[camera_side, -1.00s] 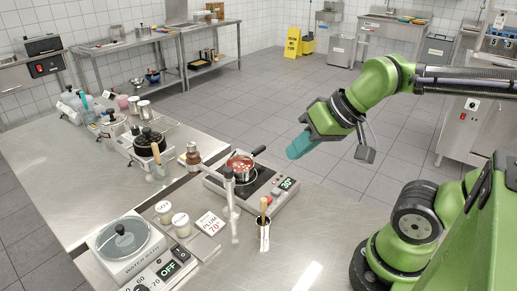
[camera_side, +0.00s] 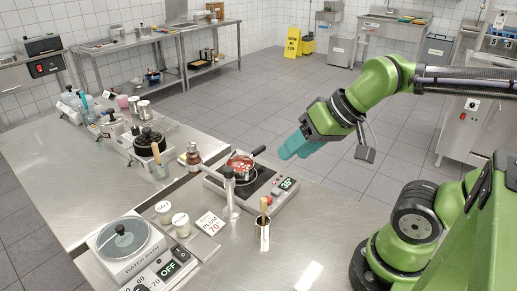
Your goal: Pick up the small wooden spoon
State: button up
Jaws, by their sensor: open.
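A wooden handle (camera_side: 263,205), which looks like the small spoon's, stands upright out of a narrow metal cup (camera_side: 264,236) on the steel counter. Its lower end is hidden inside the cup. My gripper (camera_side: 292,151) has teal fingers and hangs in the air above and to the right of the cup, well apart from the handle. The fingers are open, with nothing seen between them. Another wooden handle (camera_side: 156,153) stands in a clear container further back left.
A red-filled pot (camera_side: 240,163) sits on a hot plate (camera_side: 277,198) behind the cup, its dark handle pointing toward my gripper. The counter right of the cup is clear.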

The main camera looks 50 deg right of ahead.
jog(key=n+g+h, duration=0.2)
jog(key=n+g, duration=0.4)
send_over(263, 210)
notch_tip(263, 210, down, 3)
jog(key=r+n+g, duration=0.1)
jog(key=shift+n, duration=0.3)
jog(key=f, duration=1.6)
jog(key=shift+w+d+f, duration=0.2)
jog(key=shift+d+f, duration=0.05)
jog(key=shift+d, duration=0.1)
grip_shut()
